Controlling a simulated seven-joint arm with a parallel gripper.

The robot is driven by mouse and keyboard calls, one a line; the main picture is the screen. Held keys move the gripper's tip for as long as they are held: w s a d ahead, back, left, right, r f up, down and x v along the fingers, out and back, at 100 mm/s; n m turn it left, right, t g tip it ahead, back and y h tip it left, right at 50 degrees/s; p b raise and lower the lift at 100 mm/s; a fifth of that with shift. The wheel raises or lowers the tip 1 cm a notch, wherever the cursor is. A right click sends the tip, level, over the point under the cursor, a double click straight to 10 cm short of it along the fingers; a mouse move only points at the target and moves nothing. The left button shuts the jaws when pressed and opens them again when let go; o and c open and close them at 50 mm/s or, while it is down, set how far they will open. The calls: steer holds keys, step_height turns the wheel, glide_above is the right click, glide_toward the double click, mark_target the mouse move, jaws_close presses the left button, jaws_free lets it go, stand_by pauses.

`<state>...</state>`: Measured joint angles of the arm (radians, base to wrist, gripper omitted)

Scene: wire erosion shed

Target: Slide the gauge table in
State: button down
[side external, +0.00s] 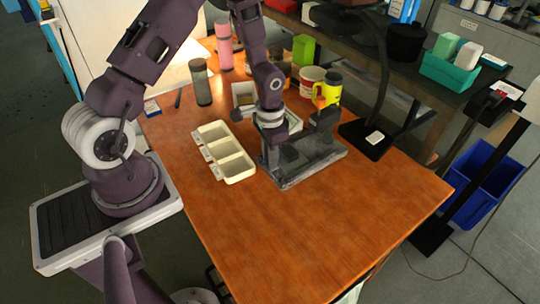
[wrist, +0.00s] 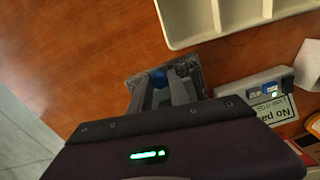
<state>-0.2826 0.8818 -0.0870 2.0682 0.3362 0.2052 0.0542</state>
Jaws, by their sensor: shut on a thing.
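The gauge stand (side external: 318,165) is a dark grey metal base with an upright block (side external: 325,122) at its right end, standing on the wooden table. My gripper (side external: 275,146) reaches down over the left end of the base, where the gauge table is. In the wrist view my gripper (wrist: 162,82) is shut, with a small blue part (wrist: 158,77) between its fingertips. A mottled grey plate (wrist: 195,73) shows beside and behind the fingers. My fingers and wrist hide most of the gauge table, so how far in it sits cannot be told.
A cream tray with three compartments (side external: 226,153) lies just left of the stand. A yellow and black bottle (side external: 328,88), a red and white tub (side external: 311,76) and a grey bottle (side external: 201,84) stand behind. The front of the wooden table (side external: 300,240) is clear.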

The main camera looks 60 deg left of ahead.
mark_target(299, 151)
steer(key=w, duration=1)
steer(key=c, duration=1.5)
jaws_free()
steer(key=shift+w, duration=0.1)
steer(key=shift+o, duration=1.3)
step_height(299, 151, up, 7)
steer(key=shift+r, duration=0.1)
